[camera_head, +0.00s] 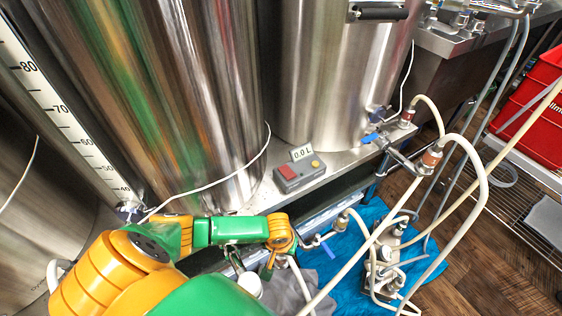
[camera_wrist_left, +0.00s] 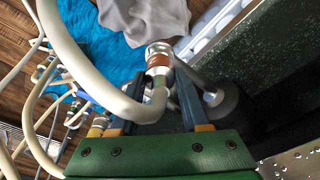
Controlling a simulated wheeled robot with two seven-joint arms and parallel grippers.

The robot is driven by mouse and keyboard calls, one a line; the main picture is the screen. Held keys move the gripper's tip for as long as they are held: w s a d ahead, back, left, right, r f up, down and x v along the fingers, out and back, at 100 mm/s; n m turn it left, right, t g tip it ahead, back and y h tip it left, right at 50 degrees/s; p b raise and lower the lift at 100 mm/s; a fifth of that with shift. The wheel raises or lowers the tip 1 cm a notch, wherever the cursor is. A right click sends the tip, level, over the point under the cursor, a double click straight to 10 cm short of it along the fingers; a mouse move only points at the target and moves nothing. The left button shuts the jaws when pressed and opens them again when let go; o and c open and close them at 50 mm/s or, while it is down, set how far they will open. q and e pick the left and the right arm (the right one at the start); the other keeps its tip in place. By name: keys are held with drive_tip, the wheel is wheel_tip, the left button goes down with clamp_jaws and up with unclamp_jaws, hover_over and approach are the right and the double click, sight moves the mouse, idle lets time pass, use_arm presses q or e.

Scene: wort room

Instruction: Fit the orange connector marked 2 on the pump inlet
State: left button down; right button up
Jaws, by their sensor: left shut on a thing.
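My left arm reaches in from the lower left in the head view. Its gripper (camera_head: 266,268) is partly hidden there. In the left wrist view the gripper (camera_wrist_left: 155,110) is shut on a pale hose (camera_wrist_left: 150,113) just below a metal connector with an orange-brown band (camera_wrist_left: 158,62). I cannot read any number on that connector. The pump (camera_head: 385,262) stands on a blue cloth (camera_head: 345,262), right of my gripper and apart from it. Hoses and fittings partly hide it, and I cannot make out its inlet clearly. My right gripper is in neither view.
Large steel kettles (camera_head: 330,70) stand behind, with a blue-handled valve (camera_head: 370,138). A grey box with a 0.0 L display (camera_head: 300,170) sits on the steel shelf. Pale hoses (camera_head: 480,185) loop across the space around the pump. A red crate (camera_head: 530,115) is at the right.

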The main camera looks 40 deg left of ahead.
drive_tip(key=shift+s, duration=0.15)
use_arm(q)
drive_tip(key=shift+f, duration=0.15)
drive_tip(key=shift+c, duration=1.5)
unclamp_jaws()
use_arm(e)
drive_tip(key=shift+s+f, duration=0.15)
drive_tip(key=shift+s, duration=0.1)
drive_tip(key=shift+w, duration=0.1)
